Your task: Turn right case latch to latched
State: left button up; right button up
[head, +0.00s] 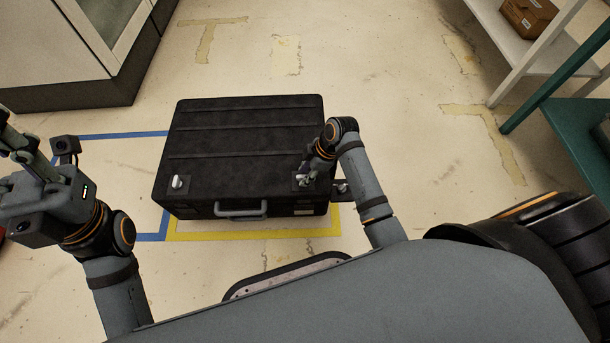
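A black ribbed case (245,140) lies flat on the floor, its grey handle (241,210) on the side facing me. The right case latch (302,180) is a small silver piece on a dark plate at the near right corner of the lid. My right gripper (308,174) is over this corner, at the latch, and partly covers it; contact and the latch's exact angle are unclear. Its fingers are too small and dark to tell open from shut. The left latch (177,182) shows a silver lever, standing clear. My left gripper (22,150) is away from the case, partly cut off at the left edge.
Blue tape (150,238) and yellow tape (255,234) mark the floor around the case. A grey cabinet (70,60) stands at the upper left. A shelf with a cardboard box (528,16) and a teal frame (560,85) stand at the right. Floor beyond the case is free.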

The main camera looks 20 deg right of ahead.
jog(key=shift+a+f, duration=0.1)
jog(key=shift+f, duration=0.1)
jog(key=shift+c, duration=0.3)
grip_shut()
jog(key=shift+r, duration=0.1)
